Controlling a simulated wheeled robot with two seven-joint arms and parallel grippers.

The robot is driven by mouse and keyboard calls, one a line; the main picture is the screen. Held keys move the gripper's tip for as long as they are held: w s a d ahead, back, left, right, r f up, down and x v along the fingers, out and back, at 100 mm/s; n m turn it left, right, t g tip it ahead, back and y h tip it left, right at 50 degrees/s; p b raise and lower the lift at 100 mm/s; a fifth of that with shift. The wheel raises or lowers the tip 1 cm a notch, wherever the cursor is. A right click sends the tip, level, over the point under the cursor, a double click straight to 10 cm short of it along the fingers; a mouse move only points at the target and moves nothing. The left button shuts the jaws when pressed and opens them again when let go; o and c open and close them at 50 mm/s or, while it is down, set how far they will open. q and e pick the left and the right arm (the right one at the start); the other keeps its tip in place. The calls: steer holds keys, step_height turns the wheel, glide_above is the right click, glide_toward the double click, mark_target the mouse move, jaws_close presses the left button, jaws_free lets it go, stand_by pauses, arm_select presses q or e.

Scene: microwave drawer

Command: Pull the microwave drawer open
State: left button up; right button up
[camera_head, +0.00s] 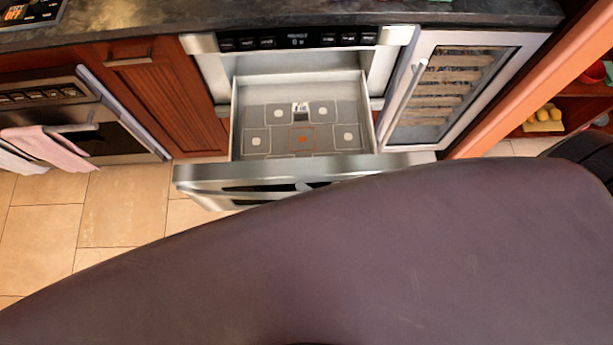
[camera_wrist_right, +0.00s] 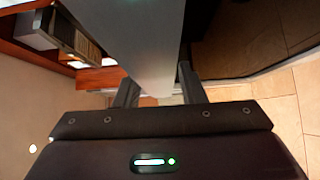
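The microwave drawer (camera_head: 305,168) is pulled out from its silver housing in the head view. Its open top shows a grey inside floor (camera_head: 273,117) with printed squares and nothing standing on it. The drawer's silver front has dark slots; its lower right is hidden by a large dark part of me. In the right wrist view, the two fingers of my right gripper (camera_wrist_right: 158,88) lie on either side of a long silver bar, the drawer handle (camera_wrist_right: 150,45), with no clear gap. The right gripper's fingers are hidden in the head view. My left gripper is not in view.
A glass-door cooler (camera_head: 455,88) stands right of the drawer. A wooden cabinet (camera_head: 155,95) and an oven (camera_head: 85,125) with towels (camera_head: 48,148) are on the left. A dark counter (camera_head: 270,20) runs above. Tiled floor (camera_head: 120,205) is clear at left.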

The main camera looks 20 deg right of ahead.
steer(key=shift+o, duration=0.7)
steer(key=b+v, duration=0.1)
steer(key=v, duration=0.6)
steer(key=shift+s+d, duration=0.2)
steer(key=shift+s, duration=0.15)
